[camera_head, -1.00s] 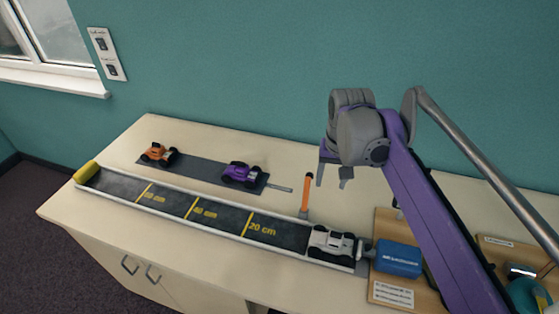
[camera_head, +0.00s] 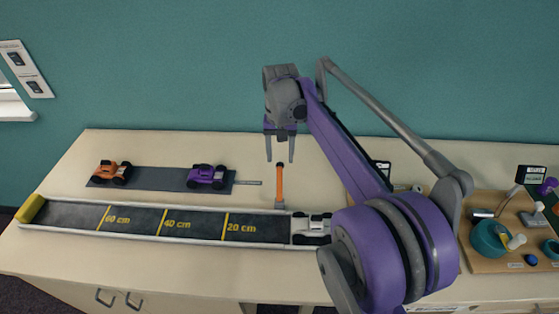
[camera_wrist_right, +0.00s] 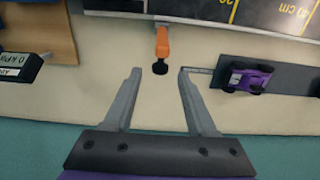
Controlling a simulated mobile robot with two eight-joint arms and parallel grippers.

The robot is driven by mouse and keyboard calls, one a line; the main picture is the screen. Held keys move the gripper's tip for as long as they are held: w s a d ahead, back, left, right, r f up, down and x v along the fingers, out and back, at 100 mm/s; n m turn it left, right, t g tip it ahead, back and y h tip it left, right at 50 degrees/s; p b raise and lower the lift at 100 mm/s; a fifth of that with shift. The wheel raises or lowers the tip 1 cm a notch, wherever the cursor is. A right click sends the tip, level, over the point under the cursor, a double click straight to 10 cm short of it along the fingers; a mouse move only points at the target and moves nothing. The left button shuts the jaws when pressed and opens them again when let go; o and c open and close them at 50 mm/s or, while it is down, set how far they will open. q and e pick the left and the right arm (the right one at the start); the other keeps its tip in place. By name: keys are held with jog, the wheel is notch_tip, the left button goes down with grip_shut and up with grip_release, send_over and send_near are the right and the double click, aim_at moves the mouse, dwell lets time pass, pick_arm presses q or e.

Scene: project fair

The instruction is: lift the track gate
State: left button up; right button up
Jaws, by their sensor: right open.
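The track (camera_head: 190,238) is a long dark strip with white walls and yellow distance marks, lying along the counter. In the right wrist view the orange post (camera_wrist_right: 162,42) has a dark tip and lies ahead, between the lines of the fingers. My right gripper (camera_head: 280,160) is open and empty, pointing down above and just behind the post; it also shows in the right wrist view (camera_wrist_right: 158,71). My left gripper is out of view.
A white car (camera_head: 312,226) sits in the track beside the post. Orange (camera_head: 111,171) and purple (camera_head: 206,176) cars stand on a grey mat (camera_head: 155,180) behind the track. My right arm hides part of the counter.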

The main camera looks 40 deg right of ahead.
jog(key=shift+f, duration=1.25)
grip_shut()
dwell(0.5)
